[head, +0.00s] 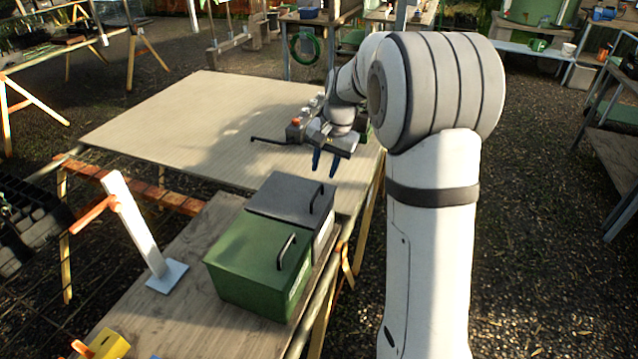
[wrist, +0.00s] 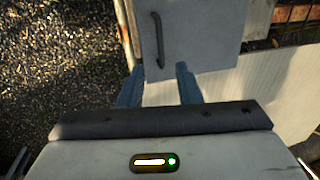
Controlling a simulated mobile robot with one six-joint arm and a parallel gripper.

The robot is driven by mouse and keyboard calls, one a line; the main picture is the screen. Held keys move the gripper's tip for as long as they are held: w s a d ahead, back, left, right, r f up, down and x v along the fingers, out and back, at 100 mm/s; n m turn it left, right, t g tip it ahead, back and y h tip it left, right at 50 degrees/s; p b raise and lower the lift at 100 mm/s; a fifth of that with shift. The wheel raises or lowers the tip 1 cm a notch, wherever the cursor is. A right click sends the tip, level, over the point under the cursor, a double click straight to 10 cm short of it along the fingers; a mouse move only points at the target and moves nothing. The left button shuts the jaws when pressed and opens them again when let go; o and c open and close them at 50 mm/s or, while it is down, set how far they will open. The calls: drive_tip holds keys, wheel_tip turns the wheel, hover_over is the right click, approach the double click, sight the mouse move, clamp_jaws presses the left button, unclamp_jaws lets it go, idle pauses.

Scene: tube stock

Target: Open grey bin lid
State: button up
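The grey bin (head: 291,197) stands on the wooden bench with its dark grey lid shut and a black bar handle (head: 316,199) on top. My gripper (head: 324,162) is above and behind the grey bin, with its two blue fingers pointing down, apart and empty. In the wrist view, the grey lid (wrist: 200,40) fills the top middle with its handle (wrist: 157,40) running up and down. The fingers (wrist: 160,88) are spread, and the handle's near end appears between them in the picture. I see no contact with the handle.
A green bin (head: 262,262) with a shut lid and handle stands right beside the grey one. A white post (head: 135,225) with an orange arm stands to the left. The large pale table (head: 190,125) behind is mostly clear, with several small items near its right edge.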

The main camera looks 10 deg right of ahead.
sight(318, 192)
drive_tip(key=f, duration=0.4)
drive_tip(key=a+f, duration=0.1)
drive_tip(key=f, duration=0.2)
drive_tip(key=shift+w+a, duration=0.1)
drive_tip(key=shift+w, duration=0.25)
drive_tip(key=shift+c, duration=0.2)
clamp_jaws()
